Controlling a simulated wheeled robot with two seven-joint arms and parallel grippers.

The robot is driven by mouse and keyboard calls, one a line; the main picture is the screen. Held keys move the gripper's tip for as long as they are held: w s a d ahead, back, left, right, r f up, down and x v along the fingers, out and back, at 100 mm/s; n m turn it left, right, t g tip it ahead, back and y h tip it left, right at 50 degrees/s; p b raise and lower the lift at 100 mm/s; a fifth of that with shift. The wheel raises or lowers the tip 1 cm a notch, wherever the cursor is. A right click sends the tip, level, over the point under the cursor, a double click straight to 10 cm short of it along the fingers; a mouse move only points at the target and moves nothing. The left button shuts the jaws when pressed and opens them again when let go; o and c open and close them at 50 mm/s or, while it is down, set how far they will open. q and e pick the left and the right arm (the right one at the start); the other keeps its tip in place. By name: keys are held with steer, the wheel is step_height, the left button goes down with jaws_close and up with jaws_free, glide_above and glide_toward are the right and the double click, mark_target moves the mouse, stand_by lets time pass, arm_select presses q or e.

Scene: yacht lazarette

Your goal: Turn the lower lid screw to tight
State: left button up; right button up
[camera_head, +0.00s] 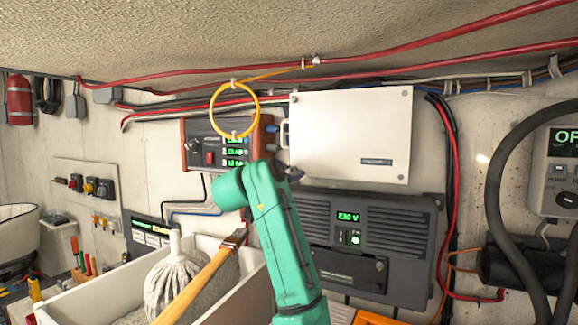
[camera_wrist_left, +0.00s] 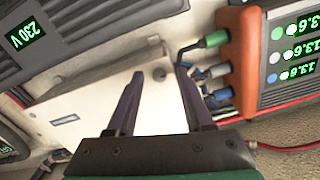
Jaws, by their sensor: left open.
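A white box with a flat lid (camera_head: 350,135) is mounted on the wall, with small screws at its corners, such as the upper right one (camera_head: 405,95). The lower left lid screw (camera_wrist_left: 160,74) shows as a small grey round head in the left wrist view; my gripper covers that corner in the head view. My left gripper (camera_head: 294,173) is at this corner. In the left wrist view my left gripper (camera_wrist_left: 160,78) is open, its two dark fingers either side of the screw in the picture. I cannot tell whether they touch it. The right gripper is out of view.
A red-sided panel with green readouts (camera_head: 218,145) and cable plugs (camera_wrist_left: 216,70) is close beside the lid corner. A grey 230 V unit (camera_head: 375,250) is just below the box. A white bin (camera_head: 75,300) with a mop and a wooden-handled tool stands at lower left.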

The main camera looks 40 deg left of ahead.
arm_select(q)
steer(key=shift+s, duration=0.15)
steer(key=shift+d, duration=0.1)
steer(key=shift+c, duration=1.3)
jaws_close()
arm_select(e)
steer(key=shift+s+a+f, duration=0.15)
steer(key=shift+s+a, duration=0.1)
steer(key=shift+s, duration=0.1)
